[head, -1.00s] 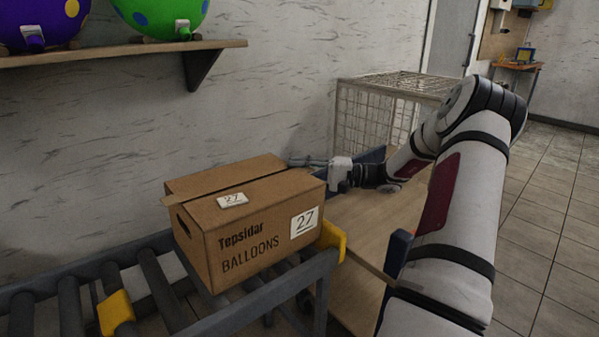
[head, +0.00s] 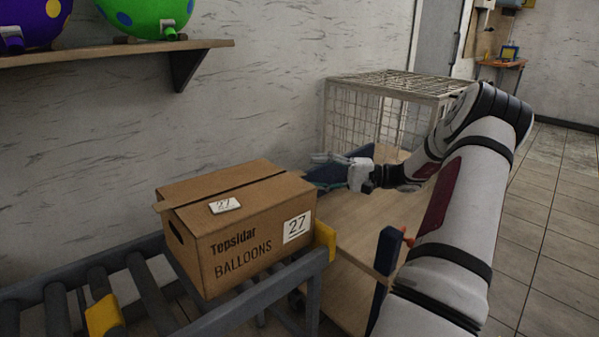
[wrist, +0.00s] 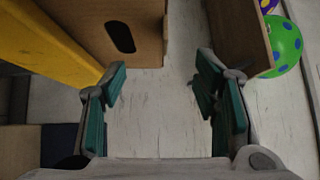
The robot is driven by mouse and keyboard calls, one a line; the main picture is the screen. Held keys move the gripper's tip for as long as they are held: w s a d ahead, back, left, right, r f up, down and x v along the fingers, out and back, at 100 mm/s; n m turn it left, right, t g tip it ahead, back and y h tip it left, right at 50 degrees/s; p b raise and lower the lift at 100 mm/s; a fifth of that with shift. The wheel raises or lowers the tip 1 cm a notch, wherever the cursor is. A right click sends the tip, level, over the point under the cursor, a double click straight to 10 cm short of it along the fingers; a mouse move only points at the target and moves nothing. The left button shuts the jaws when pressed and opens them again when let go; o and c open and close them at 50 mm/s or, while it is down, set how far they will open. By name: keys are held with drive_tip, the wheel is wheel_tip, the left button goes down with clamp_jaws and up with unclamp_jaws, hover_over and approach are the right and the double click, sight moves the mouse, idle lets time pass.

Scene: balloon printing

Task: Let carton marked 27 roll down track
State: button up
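The carton marked 27 (head: 245,252) is a closed brown box with white 27 labels and "Tepsidar BALLOONS" print. It sits on the grey roller track (head: 270,290) at the track's right end, beside a yellow stop (head: 325,243). In the wrist view the carton's end with a dark hand hole (wrist: 121,37) is ahead, and a yellow piece (wrist: 50,40) is at the left. My gripper (head: 322,170) is to the right of the carton's far corner. Its fingers (wrist: 160,76) are apart, with nothing between them, and appear clear of the carton.
A wooden cart top (head: 372,222) with blue ends lies right of the track. A wire cage (head: 372,110) stands behind it. A wall shelf (head: 120,53) with a green balloon (head: 145,15) and a purple one is at upper left. Open tiled floor (head: 545,220) is at right.

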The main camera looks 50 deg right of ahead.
drive_tip(key=shift+v, duration=1.8)
